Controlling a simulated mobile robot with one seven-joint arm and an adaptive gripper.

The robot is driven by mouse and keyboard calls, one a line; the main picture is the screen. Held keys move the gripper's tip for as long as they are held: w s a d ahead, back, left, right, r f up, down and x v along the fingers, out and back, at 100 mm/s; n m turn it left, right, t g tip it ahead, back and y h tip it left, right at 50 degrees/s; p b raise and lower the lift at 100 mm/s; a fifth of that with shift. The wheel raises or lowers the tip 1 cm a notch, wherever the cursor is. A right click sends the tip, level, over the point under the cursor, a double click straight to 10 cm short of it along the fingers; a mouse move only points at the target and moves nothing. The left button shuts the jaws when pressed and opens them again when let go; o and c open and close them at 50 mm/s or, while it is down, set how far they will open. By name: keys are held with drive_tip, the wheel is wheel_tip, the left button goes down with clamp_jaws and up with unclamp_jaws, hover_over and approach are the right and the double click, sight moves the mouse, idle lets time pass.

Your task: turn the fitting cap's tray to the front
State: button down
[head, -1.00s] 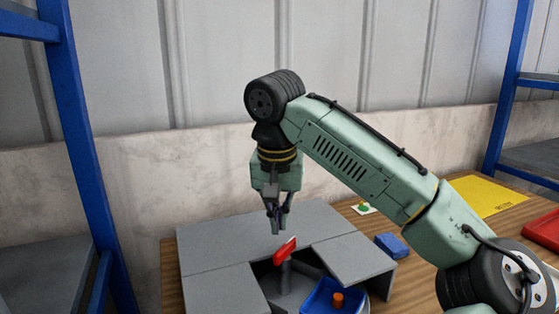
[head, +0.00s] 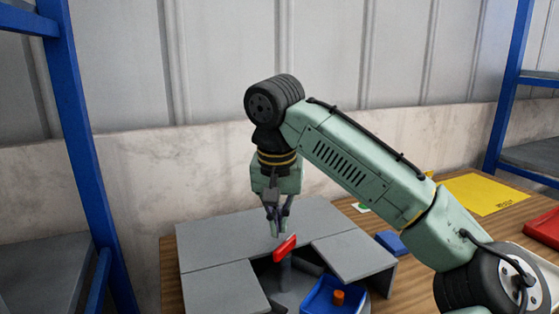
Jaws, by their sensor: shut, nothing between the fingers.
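A grey turntable (head: 291,298) sits under a grey cover with an opening at its front. A red handle (head: 285,248) stands on a grey post (head: 286,272) in that opening. A blue tray (head: 318,295) is on the turntable at the right of the opening, with a short orange part (head: 338,297) in it; I cannot tell whether this is the fitting cap. Other trays are hidden under the cover. My gripper (head: 277,234) points down, shut and empty, with its fingertips just above and behind the red handle; I cannot tell whether they touch it.
Grey cover plates (head: 220,291) surround the opening left, behind and right. A small blue block (head: 391,243) lies right of the cover on the wooden table. A yellow sheet (head: 484,194) and a red bin (head: 543,228) are farther right. Blue shelf posts (head: 84,150) stand at both sides.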

drive_tip(key=shift+f, duration=0.15)
idle(0.4)
drive_tip(key=shift+f+b, duration=0.7)
drive_tip(key=shift+f, duration=0.4)
drive_tip(key=shift+r+m, duration=0.1)
drive_tip(key=shift+m, duration=0.2)
